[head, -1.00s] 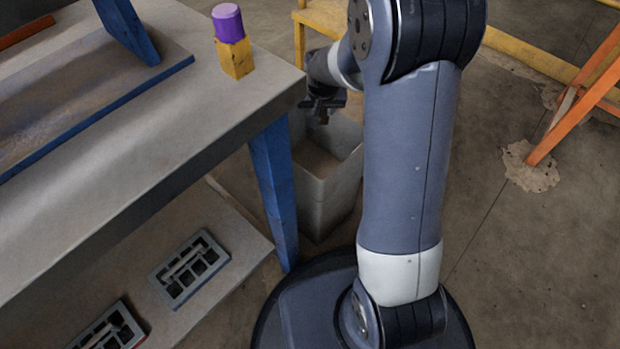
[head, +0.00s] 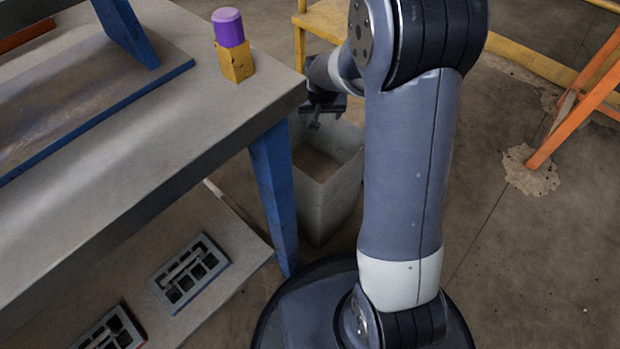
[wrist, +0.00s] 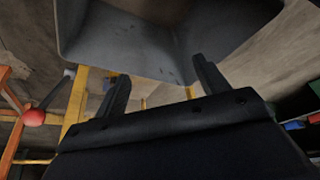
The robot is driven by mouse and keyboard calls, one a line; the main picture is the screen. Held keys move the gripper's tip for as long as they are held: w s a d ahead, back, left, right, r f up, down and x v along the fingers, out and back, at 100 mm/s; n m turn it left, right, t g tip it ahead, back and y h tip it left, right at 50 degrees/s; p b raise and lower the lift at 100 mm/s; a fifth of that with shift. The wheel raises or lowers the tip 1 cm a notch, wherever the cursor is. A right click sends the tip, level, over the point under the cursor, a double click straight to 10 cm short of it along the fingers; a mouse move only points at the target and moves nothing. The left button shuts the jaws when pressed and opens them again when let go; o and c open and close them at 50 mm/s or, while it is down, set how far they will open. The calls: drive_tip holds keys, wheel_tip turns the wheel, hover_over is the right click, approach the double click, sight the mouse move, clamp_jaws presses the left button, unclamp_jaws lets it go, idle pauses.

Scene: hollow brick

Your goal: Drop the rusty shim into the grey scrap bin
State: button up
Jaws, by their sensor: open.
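The grey scrap bin (head: 325,200) stands on the floor just right of the workbench's blue leg, with its open top facing up and a brownish inside. My gripper (head: 316,118) is over the bin's back rim area, partly hidden by my arm. In the wrist view my gripper (wrist: 160,68) has its two fingers wide apart with nothing between them. The grey bin (wrist: 115,45) fills the upper part of that view beyond the fingers. I cannot make out the rusty shim in any view; whether it lies in the bin is not clear.
The bench top (head: 200,110) holds a purple cylinder (head: 228,27) on a yellow block (head: 236,62). Hollow bricks (head: 188,272) lie on the lower shelf. A yellow stand (head: 325,22) is behind the bin, and an orange frame (head: 575,115) stands right. Floor between is clear.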

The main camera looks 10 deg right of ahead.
drive_tip(key=p+v, duration=0.3)
drive_tip(key=v, duration=0.7)
drive_tip(key=shift+s+a, duration=0.1)
drive_tip(key=a+b+x, duration=0.1)
drive_tip(key=b+x, duration=0.3)
drive_tip(key=x, duration=0.7)
wheel_tip(320, 180, up, 6)
drive_tip(key=d+p, duration=0.1)
drive_tip(key=p, duration=0.3)
drive_tip(key=shift+p, duration=0.4)
